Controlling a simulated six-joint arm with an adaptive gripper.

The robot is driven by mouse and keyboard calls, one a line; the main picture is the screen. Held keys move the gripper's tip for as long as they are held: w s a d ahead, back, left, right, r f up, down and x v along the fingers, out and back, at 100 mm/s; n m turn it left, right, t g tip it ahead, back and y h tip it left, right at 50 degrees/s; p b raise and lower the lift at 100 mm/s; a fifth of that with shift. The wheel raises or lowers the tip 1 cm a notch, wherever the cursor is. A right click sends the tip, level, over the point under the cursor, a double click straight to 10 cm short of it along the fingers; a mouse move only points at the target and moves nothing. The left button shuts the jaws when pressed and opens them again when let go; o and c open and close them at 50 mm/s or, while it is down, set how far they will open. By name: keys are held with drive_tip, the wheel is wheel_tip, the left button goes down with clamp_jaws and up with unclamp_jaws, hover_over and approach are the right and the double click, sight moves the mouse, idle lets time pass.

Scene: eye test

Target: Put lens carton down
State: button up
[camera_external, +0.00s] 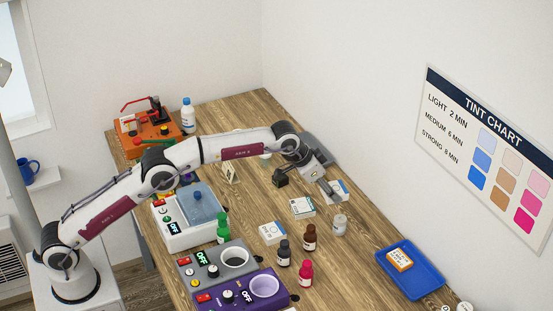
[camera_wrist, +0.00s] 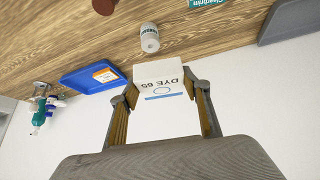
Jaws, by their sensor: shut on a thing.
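A white carton (camera_wrist: 160,72) printed "DYE 65" with a blue ring is between the fingers of my gripper (camera_wrist: 162,95) in the wrist view, its print upside down there. My gripper is shut on it. In the external view my gripper (camera_external: 326,187) is over the far right part of the wooden table, and the held carton (camera_external: 341,187) shows partly past the fingers. Whether its underside touches the table I cannot tell. Another white carton with a blue ring (camera_external: 271,233) lies nearer on the table, and a white and green carton (camera_external: 302,208) lies between.
A white-grey bottle (camera_external: 339,226) stands near the held carton. Brown (camera_external: 310,238), dark (camera_external: 284,251) and pink (camera_external: 305,273) bottles stand nearer. A blue tray (camera_external: 426,278) holds an orange and white box (camera_external: 400,259). Machines line the left side. Bare wood lies between bottles and tray.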

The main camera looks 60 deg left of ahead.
drive_tip(key=s+a+n, duration=0.1)
drive_tip(key=s+a, duration=0.3)
drive_tip(key=a, duration=0.8)
drive_tip(key=s+a, duration=0.4)
drive_tip(key=a, duration=0.7)
drive_tip(key=s+a+f+m+h, duration=0.1)
drive_tip(key=s+a+f+m, duration=0.2)
drive_tip(key=s, duration=0.6)
wheel_tip(320, 180, down, 2)
drive_tip(key=shift+s+a+f, duration=0.1)
drive_tip(key=shift+s+a, duration=0.3)
drive_tip(key=shift+a, duration=0.1)
drive_tip(key=shift+f, duration=3.1)
drive_tip(key=shift+f, duration=0.1)
